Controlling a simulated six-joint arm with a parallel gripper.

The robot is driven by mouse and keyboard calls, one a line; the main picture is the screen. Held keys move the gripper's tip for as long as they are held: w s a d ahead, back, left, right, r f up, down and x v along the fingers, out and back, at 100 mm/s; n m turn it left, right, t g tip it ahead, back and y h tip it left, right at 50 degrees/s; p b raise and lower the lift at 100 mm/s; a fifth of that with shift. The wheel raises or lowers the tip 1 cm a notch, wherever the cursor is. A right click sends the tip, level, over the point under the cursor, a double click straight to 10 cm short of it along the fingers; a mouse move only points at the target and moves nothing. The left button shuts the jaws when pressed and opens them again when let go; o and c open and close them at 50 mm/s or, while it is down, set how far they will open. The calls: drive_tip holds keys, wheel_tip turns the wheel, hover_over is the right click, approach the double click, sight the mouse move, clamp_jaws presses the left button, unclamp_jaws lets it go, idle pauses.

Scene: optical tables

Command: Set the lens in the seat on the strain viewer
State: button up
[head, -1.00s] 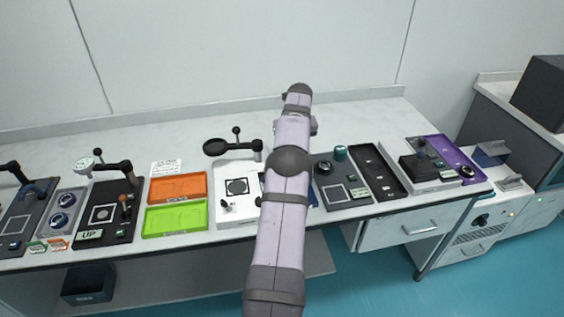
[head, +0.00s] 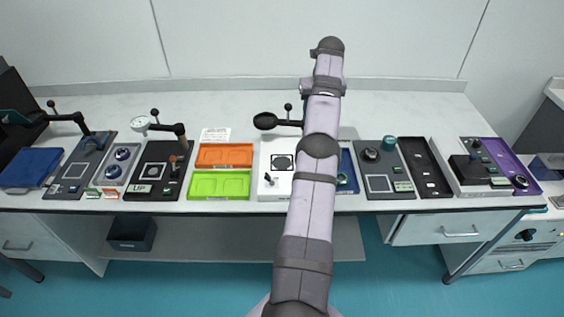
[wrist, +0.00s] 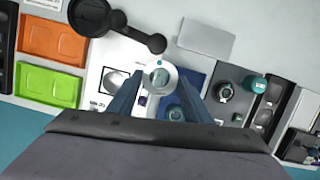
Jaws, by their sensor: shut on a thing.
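My gripper (wrist: 160,82) shows in the wrist view with its two dark blue fingers on either side of a pale round ring with a clear centre and a teal mark, which looks like the lens (wrist: 160,70). It is shut on this lens. The white strain viewer (wrist: 128,52) lies below and left of the fingers, with a round seat in a black square (wrist: 114,82). The lens appears right of that seat, apart from it. In the head view the viewer (head: 265,188) shows its seat (head: 282,161); my arm hides its right side, the gripper and the lens.
A black disc on a swing arm (head: 265,121) overhangs the viewer's back. A blue tray (wrist: 197,82) with a round part lies right of it. Orange (head: 225,154) and green (head: 219,185) trays stand left. A dark device with a teal knob (head: 389,143) stands right.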

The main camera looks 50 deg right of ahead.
drive_tip(key=shift+w+a+r, duration=0.55)
drive_tip(key=shift+a+r, duration=0.05)
drive_tip(key=shift+a, duration=0.05)
drive_tip(key=w+a+r, duration=0.2)
drive_tip(key=a, duration=0.1)
drive_tip(key=n+y+p, duration=0.1)
drive_tip(key=n, duration=0.4)
hover_over(281, 162)
drive_tip(key=s, duration=0.1)
drive_tip(key=shift+t, duration=0.3)
drive_tip(key=shift+s+a+f, duration=0.1)
drive_tip(key=shift+f, duration=1.4)
drive_tip(key=shift+s+f, duration=0.1)
drive_tip(key=shift+f, duration=1.35)
drive_tip(key=shift+f+p, duration=1.5)
drive_tip(key=shift+f, duration=3.5)
